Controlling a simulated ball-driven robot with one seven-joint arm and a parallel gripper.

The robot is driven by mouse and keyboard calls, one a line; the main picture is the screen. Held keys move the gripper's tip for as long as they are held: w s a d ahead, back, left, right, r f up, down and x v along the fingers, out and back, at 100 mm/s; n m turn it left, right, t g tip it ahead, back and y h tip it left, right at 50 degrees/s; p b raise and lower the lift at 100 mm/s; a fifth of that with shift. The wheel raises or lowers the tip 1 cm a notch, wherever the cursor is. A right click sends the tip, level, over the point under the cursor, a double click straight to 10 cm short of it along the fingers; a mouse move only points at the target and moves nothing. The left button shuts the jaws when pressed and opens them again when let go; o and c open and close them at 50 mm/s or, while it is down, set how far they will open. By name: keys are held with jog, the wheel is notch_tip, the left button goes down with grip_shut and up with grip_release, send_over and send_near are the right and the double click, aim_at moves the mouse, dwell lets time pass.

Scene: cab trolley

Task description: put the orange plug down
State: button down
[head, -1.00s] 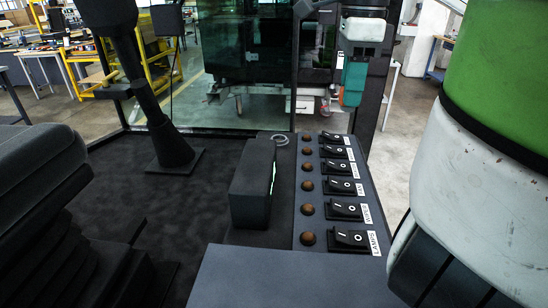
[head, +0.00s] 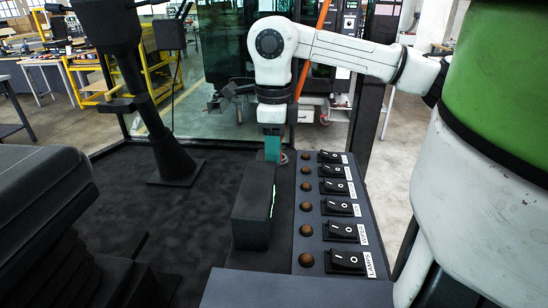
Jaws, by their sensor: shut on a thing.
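My gripper (head: 272,150) points down in the head view, its teal fingers shut, just behind the far end of the black box (head: 254,205). What lies between the fingertips is hidden at this angle, so the orange plug's body cannot be made out. A silver ring (head: 284,158) lies just right of the fingertips, partly covered. I cannot tell whether the fingers touch the surface below.
A console with several rocker switches (head: 343,232) and brown round knobs (head: 306,260) runs along the right of the box. A black seat (head: 45,220) stands at left, a dark column (head: 170,160) behind it. The dark floor (head: 190,225) between is clear.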

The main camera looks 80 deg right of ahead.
jog(key=shift+f, duration=1.5)
jog(key=shift+f, duration=0.2)
jog(key=c, duration=0.9)
grip_release()
jog(key=shift+r, duration=0.1)
jog(key=shift+o, duration=0.2)
jog(key=shift+r+p, duration=0.25)
jog(key=shift+p, duration=0.05)
notch_tip(320, 180, up, 12)
jog(key=shift+f+b, duration=0.1)
jog(key=shift+b, duration=0.7)
jog(key=shift+s, duration=0.1)
